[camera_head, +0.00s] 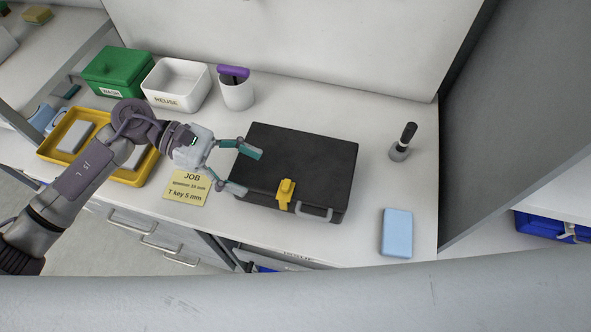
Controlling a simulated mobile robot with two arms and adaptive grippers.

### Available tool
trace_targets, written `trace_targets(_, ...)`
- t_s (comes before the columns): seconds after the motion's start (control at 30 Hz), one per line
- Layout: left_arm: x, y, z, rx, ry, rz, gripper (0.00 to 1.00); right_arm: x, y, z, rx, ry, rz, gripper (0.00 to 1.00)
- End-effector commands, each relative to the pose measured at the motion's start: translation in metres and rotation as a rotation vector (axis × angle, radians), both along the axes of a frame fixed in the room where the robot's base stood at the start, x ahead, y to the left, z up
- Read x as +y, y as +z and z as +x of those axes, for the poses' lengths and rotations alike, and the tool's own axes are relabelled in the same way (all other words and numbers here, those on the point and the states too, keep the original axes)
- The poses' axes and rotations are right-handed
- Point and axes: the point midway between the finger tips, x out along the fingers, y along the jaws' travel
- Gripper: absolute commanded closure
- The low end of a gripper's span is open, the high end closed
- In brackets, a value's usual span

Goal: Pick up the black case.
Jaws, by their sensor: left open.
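The black case (300,158) lies flat and closed on the white worktop. It has a yellow latch (286,192) and a grey handle (315,212) on its front side. My left gripper (247,171) is open, with its teal-padded fingers pointing right at the left end of the case. The fingertips overlap the left edge of the case in the picture; I cannot tell whether they touch it. My right gripper is not in view.
A yellow job card (187,190) lies below my left gripper. A yellow tray (48,152), green box (117,67), white REUSE bin (176,82) and white cup (237,95) stand left and behind. A light blue block (397,233) and a black-handled tool (403,143) are right.

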Motion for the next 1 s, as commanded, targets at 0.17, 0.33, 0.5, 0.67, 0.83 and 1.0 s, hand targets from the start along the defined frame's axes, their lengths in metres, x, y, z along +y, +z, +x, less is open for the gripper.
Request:
trace_targets(0.17,-0.012,-0.004,-0.005,0.000,0.000,-0.001,0.27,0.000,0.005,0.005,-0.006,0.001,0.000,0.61)
trace_targets(0.33,-0.030,-0.002,-0.016,0.003,-0.001,-0.002,0.27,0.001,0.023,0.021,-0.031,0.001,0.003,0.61)
trace_targets(0.5,-0.051,-0.011,-0.025,0.002,0.000,-0.003,0.27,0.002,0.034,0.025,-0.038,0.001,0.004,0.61)
trace_targets(0.67,-0.058,-0.017,-0.027,0.001,0.001,0.000,0.27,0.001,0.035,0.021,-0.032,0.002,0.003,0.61)
trace_targets(0.83,-0.058,-0.017,-0.027,0.001,0.001,0.000,0.27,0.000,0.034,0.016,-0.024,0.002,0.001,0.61)
trace_targets(1.0,-0.058,-0.017,-0.027,0.000,0.001,0.000,0.54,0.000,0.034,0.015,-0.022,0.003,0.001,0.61)
